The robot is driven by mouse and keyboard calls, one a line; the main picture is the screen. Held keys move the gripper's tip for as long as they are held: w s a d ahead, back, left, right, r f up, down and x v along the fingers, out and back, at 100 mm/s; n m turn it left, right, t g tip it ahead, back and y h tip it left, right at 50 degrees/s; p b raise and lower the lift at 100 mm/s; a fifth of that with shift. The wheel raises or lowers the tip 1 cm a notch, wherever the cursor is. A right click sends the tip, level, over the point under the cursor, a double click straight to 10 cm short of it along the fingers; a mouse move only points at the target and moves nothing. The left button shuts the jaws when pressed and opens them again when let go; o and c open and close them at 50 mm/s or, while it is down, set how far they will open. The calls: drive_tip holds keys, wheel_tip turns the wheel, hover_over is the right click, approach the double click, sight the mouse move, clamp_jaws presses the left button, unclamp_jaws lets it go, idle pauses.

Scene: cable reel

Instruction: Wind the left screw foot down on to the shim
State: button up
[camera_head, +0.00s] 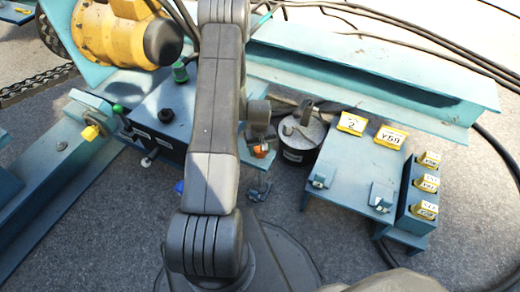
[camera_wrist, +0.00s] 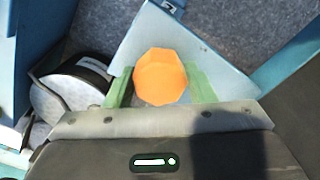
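An eight-sided orange knob (camera_wrist: 160,77), which looks like the head of a screw foot, stands at a pale blue plate (camera_wrist: 185,38) in the wrist view. My gripper (camera_wrist: 160,72) has one green finger on each side of the knob, with no clear gap on either side. In the head view the knob (camera_head: 261,151) shows just below my wrist, partly covered.
A dark round canister (camera_head: 301,135) with a pale top stands close right of my wrist. A blue table (camera_head: 352,172) with yellow tags stands further right. A blue box (camera_head: 170,125) lies to the left, and a long blue beam (camera_head: 370,75) runs behind.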

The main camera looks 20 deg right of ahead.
drive_tip(key=c, duration=0.5)
drive_tip(key=shift+o, duration=0.2)
drive_tip(key=shift+m+b, duration=0.65)
drive_tip(key=shift+m, duration=2.15)
drive_tip(key=o, duration=0.9)
wheel_tip(320, 180, up, 14)
drive_tip(key=p, duration=0.4)
